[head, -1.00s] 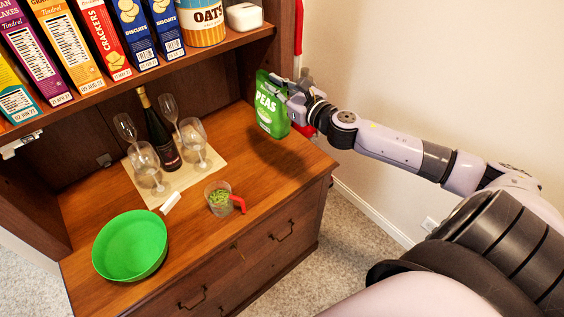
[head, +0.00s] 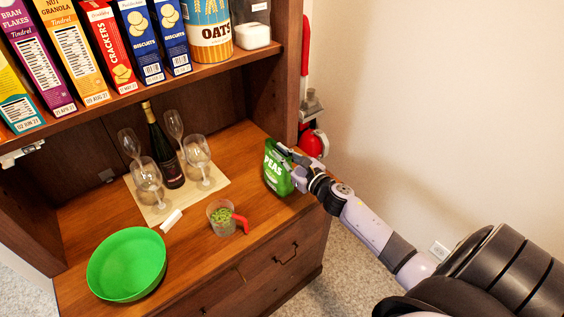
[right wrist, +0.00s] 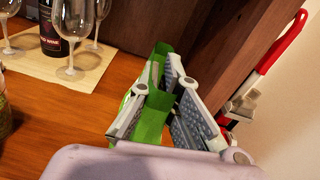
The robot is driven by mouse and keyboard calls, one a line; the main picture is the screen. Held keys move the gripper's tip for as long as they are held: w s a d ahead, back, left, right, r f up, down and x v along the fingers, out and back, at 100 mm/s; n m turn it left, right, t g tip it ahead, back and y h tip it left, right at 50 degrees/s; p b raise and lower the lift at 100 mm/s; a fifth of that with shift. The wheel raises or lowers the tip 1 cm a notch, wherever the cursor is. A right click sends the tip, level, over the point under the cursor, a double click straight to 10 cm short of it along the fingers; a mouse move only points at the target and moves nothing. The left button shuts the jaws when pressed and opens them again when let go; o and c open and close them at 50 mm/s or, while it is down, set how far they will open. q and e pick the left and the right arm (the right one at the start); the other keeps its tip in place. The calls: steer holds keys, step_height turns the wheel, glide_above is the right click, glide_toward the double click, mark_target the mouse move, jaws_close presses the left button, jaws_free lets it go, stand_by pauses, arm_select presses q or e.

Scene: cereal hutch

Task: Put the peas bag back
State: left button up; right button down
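The green peas bag (head: 276,168) is at the right end of the wooden counter, beside the hutch's right side wall. It is upright with a slight tilt, its base at or just above the wood; I cannot tell if it touches. My right gripper (head: 290,155) is at the bag's upper right edge. In the right wrist view, the fingers of the right gripper (right wrist: 165,95) lie on both sides of the green bag (right wrist: 152,118) and appear shut on it. They hide part of the bag. My left gripper is not in view.
A cup of peas (head: 222,217) with a red handle and a green bowl (head: 127,264) stand on the counter. A wine bottle (head: 163,150) and several glasses stand on a mat (head: 214,192). Cereal boxes and an oats canister (head: 208,30) fill the shelf above.

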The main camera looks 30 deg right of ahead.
mark_target(278, 168)
steer(key=shift+f, duration=1.3)
steer(key=c, duration=2.3)
jaws_free()
steer(key=shift+f+b, duration=0.15)
steer(key=shift+b, duration=0.15)
steer(key=o, duration=0.5)
